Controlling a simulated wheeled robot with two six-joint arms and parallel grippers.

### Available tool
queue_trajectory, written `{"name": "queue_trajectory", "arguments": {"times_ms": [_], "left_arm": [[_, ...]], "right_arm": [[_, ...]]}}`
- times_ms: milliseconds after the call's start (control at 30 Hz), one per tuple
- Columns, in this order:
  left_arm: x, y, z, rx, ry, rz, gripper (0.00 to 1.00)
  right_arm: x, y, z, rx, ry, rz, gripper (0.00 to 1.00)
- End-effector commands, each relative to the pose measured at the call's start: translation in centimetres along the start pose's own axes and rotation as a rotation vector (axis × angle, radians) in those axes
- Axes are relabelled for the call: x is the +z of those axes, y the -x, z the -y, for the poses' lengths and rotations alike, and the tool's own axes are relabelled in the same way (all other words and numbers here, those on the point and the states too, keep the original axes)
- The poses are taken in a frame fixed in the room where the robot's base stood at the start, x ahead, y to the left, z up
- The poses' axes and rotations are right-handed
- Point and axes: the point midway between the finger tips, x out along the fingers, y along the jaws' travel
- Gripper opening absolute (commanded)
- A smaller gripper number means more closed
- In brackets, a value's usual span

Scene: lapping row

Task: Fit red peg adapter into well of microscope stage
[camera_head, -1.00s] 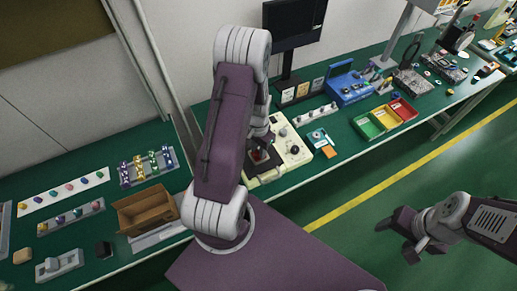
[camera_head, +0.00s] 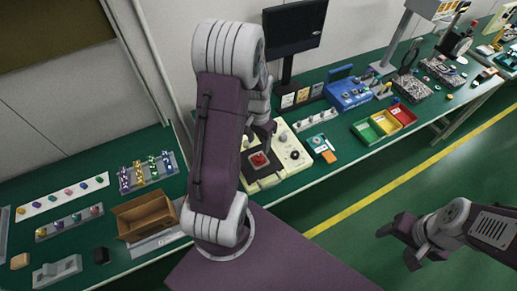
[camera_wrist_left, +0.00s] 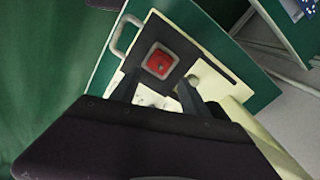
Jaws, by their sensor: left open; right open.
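The red peg adapter (camera_head: 259,159) is at the dark plate of the microscope stage (camera_head: 264,172), on the cream base. In the left wrist view the red adapter (camera_wrist_left: 159,62) looks square and lies inside a pale square rim on the dark stage plate (camera_wrist_left: 182,48). How deep it sits I cannot tell. My left gripper (camera_wrist_left: 157,91) is open, its two fingers apart and clear of the adapter. In the head view this gripper (camera_head: 266,143) is above and just behind the adapter, partly hidden by my arm. My right gripper (camera_head: 396,243) is open and empty over the floor.
A monitor (camera_head: 294,25) stands behind the stage. A blue box (camera_head: 348,94) and green, yellow and red bins (camera_head: 384,122) are to the right. An open cardboard box (camera_head: 146,216) and racks of coloured parts (camera_head: 147,171) are on the left. Free floor lies right of the bench.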

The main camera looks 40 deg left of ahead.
Motion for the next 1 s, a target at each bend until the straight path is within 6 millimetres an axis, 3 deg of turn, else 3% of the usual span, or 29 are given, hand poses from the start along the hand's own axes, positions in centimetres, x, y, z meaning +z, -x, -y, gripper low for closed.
{"name": "queue_trajectory", "arguments": {"times_ms": [800, 900, 1000], "left_arm": [[-0.1, 0.5, -0.2, 0.0, -0.007, 0.0, 0.53], [-1.8, 2.3, -2.3, -0.021, -0.087, -0.047, 0.53], [-1.2, 5.1, -7.6, -0.031, -0.209, -0.099, 0.53]], "right_arm": [[0.0, 0.0, 0.0, 0.0, 0.0, 0.0, 0.63], [0.0, 0.0, 0.0, 0.0, 0.0, 0.0, 0.63], [0.0, 0.0, 0.0, 0.0, 0.0, 0.0, 0.63]]}}
